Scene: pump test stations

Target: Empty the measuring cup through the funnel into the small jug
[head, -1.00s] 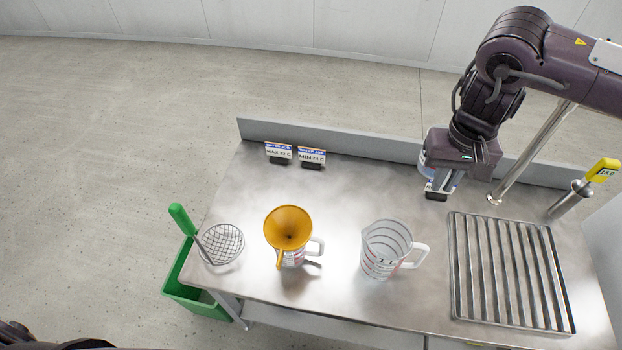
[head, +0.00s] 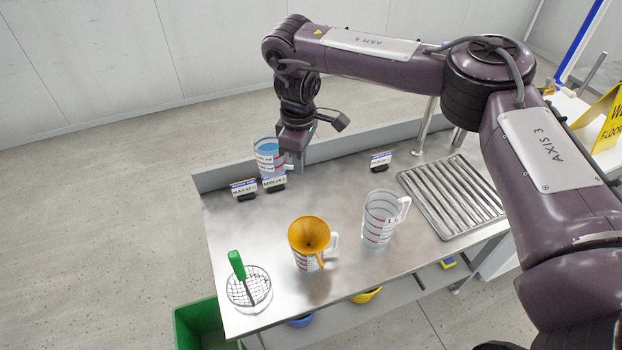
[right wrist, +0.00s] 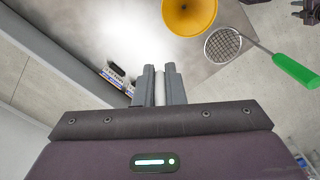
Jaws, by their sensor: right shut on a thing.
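My right gripper (head: 292,164) is shut on the measuring cup (head: 266,160), which holds blue liquid and looks upright at the back left of the table. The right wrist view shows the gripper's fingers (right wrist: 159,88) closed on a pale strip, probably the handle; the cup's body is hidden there. The orange funnel (head: 309,235) sits in the mouth of the small jug (head: 304,263), in front of and apart from the held cup. The funnel also shows in the right wrist view (right wrist: 188,14). My left gripper is not clearly seen.
A second clear jug (head: 379,220) stands right of the funnel. A wire skimmer with a green handle (head: 237,264) lies at the front left. Small signs (head: 243,189) stand below and beside the cup. A slatted drain rack (head: 452,195) is at the right, a green bin (head: 197,325) below left.

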